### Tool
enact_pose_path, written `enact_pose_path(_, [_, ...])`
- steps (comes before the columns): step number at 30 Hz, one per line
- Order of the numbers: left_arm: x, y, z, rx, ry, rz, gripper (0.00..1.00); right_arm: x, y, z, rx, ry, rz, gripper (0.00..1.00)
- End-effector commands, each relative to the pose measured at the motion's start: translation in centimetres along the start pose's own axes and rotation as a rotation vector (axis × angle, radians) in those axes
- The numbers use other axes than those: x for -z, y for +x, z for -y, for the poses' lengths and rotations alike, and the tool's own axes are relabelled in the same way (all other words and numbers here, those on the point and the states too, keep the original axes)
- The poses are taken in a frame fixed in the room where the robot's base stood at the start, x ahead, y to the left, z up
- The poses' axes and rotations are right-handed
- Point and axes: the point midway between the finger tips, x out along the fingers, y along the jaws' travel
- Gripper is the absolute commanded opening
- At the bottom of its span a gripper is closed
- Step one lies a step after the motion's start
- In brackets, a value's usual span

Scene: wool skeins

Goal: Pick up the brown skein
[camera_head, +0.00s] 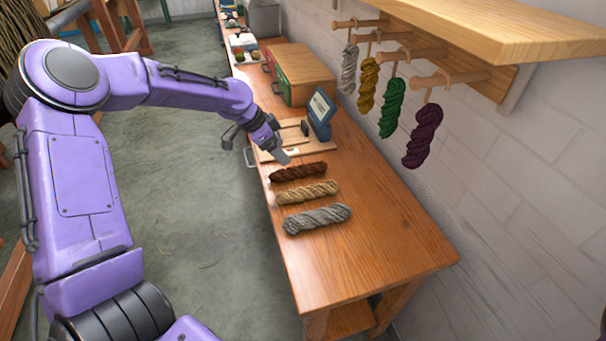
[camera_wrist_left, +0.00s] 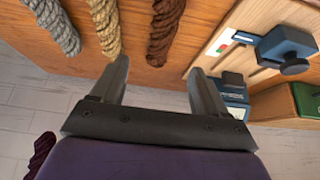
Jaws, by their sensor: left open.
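The brown skein (camera_head: 298,172) lies across the wooden bench, the farthest of three skeins in a row. In the left wrist view the brown skein (camera_wrist_left: 164,32) shows at the top, ahead of the fingers and between their lines. My left gripper (camera_head: 286,156) is open and empty, just beyond the brown skein in the head view. In the left wrist view its two fingers (camera_wrist_left: 158,82) are spread apart with nothing between them. Whether a fingertip touches the skein I cannot tell. My right gripper is not in view.
A tan skein (camera_head: 307,192) and a grey skein (camera_head: 317,219) lie nearer on the bench (camera_head: 370,240). A wooden board with a blue device (camera_head: 320,113) stands beyond the gripper. Several skeins hang from wall pegs (camera_head: 410,52) at right. The bench's near end is clear.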

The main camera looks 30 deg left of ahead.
Motion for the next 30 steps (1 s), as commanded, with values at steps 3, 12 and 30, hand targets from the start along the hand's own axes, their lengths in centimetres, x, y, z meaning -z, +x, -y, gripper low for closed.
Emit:
enact_pose_path(3, [0.2, 2.7, -0.1, -0.008, 0.004, 0.007, 0.74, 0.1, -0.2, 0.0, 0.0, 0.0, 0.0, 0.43])
enact_pose_path(12, [0.5, 7.0, -0.2, -0.01, 0.007, 0.008, 0.74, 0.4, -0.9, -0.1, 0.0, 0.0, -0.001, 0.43])
enact_pose_path(30, [0.2, 10.5, -0.1, -0.005, 0.005, 0.004, 0.29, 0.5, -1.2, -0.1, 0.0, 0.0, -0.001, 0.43])
